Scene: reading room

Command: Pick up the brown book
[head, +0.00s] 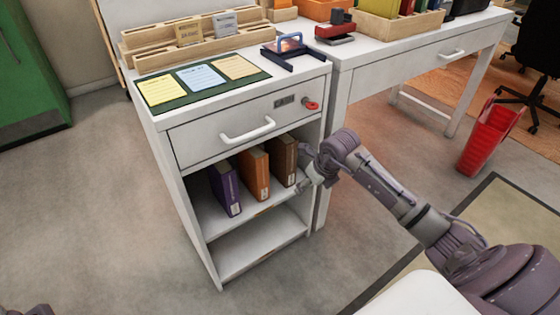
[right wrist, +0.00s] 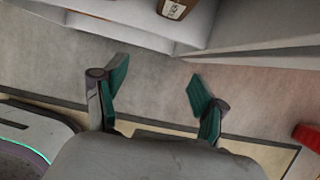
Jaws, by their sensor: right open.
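The brown book (head: 284,160) stands upright in the upper open shelf of the white cabinet (head: 225,262), at the right end of a row of books. Its lower end also shows at the top edge of the right wrist view (right wrist: 174,8). My right gripper (head: 306,182) is at the cabinet's right front edge, close to the brown book and apart from it. In the right wrist view the gripper (right wrist: 158,82) is open, with nothing between its teal pads.
An orange book (head: 255,173) and a purple book (head: 226,189) stand left of the brown one. A closed drawer (head: 240,132) is above the shelf; the lower shelf (head: 255,255) is empty. A white desk (head: 400,52) stands to the right, with a red bin (head: 487,138) near it.

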